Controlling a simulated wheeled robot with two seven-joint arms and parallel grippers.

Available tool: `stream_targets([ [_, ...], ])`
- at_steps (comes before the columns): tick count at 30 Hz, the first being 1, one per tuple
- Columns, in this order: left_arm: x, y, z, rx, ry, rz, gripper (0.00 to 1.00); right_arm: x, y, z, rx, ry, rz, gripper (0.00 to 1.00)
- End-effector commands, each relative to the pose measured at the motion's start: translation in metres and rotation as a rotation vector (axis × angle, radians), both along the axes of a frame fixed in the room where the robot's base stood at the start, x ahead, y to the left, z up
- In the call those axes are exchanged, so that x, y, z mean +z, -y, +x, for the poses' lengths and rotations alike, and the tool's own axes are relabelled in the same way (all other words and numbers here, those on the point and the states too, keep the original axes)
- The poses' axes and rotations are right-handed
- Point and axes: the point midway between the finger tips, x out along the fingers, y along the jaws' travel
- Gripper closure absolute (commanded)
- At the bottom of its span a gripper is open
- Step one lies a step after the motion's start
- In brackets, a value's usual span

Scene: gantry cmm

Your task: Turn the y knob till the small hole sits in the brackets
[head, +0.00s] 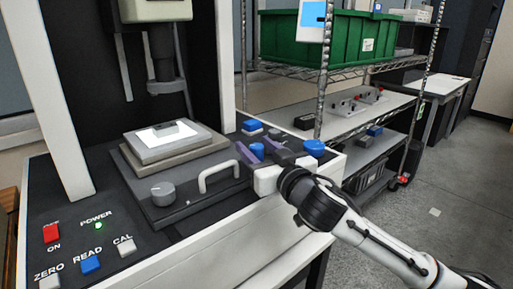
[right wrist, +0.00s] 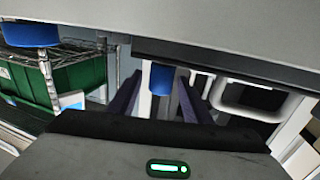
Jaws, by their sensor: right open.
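Several blue knobs stand on the machine's right side: a rear one (head: 250,126), a middle one (head: 257,151) and a right one (head: 314,148). I cannot read which is the y knob. My right gripper (head: 258,146) is open with its purple fingers on either side of the middle knob. In the right wrist view this knob (right wrist: 162,78) shows between the two fingers (right wrist: 158,97); contact cannot be told. A plate with a bright top (head: 165,134) and a small part on it lies on the stage. No hole or brackets can be made out. My left gripper is out of view.
A white loop handle (head: 219,176) and a grey dial (head: 163,193) sit on the stage front, left of my right gripper. The probe column (head: 163,65) hangs above the plate. Panel buttons are at front left. A wire shelf with a green crate (head: 285,39) stands behind.

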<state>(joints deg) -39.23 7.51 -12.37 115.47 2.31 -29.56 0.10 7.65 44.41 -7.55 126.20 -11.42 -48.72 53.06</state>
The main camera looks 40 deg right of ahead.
Motion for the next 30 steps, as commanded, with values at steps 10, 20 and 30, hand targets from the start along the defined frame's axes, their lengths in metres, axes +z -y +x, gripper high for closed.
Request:
stream_targets([
  [10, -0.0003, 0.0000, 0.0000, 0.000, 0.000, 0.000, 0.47, -0.0001, -0.0002, -0.0004, 0.000, 0.000, 0.000, 0.96],
  [20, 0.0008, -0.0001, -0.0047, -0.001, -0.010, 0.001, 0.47, 0.0003, -0.0014, 0.0004, -0.115, 0.003, 0.009, 0.96],
  [30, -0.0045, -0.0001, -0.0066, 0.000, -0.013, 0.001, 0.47, -0.0015, -0.0008, 0.0005, -0.318, 0.002, 0.009, 0.96],
])
